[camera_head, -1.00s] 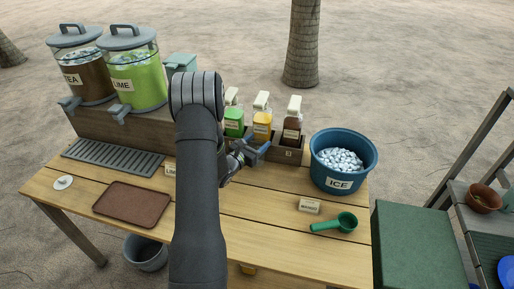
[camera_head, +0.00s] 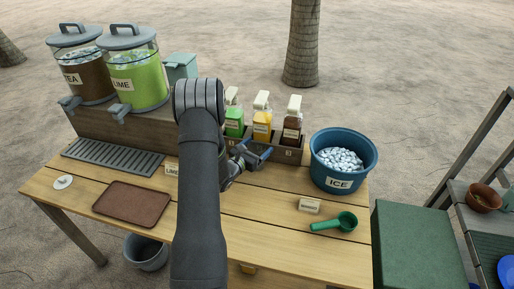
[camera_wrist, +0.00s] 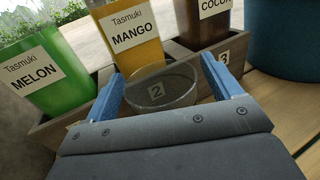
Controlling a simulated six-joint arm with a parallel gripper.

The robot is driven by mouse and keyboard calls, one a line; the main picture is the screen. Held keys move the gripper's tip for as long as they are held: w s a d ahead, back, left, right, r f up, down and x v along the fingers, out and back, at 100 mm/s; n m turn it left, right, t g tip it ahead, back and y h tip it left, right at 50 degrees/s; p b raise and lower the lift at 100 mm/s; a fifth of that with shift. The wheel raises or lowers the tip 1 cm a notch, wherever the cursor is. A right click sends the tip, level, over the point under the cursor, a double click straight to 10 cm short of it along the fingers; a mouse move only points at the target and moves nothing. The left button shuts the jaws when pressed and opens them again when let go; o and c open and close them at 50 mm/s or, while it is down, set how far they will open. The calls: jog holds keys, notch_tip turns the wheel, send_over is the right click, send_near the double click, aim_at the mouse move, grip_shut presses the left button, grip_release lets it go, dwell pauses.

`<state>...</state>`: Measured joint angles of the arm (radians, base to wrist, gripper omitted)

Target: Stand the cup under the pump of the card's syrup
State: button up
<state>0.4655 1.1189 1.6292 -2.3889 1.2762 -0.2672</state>
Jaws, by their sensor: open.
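A clear cup (camera_wrist: 172,92) stands in front of the rack's slot marked 2, below the mango bottle (camera_wrist: 134,36). My gripper (camera_wrist: 161,70) is open, with one blue finger on each side of the cup; contact cannot be told. In the head view my gripper (camera_head: 254,154) is at the rack's front and the cup cannot be made out. The melon bottle (camera_wrist: 45,75) is left of mango and the brown cocoa bottle (camera_wrist: 207,22) right. The pump bottles also show in the head view: melon (camera_head: 234,121), mango (camera_head: 262,124), cocoa (camera_head: 292,127). A small card (camera_head: 309,205) seems to read mango.
A blue ice tub (camera_head: 332,176) stands right of the rack (camera_head: 288,156). A green scoop (camera_head: 335,223) lies in front of it. A lime card (camera_head: 172,169), brown tray (camera_head: 132,204) and drinks dispensers (camera_head: 137,80) are left. The table's front middle is clear.

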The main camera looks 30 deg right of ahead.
jog(key=v, duration=1.2)
jog(key=x, duration=1.2)
jog(key=shift+d, duration=0.1)
jog(key=shift+r, duration=1.9)
jog(key=shift+f, duration=0.15)
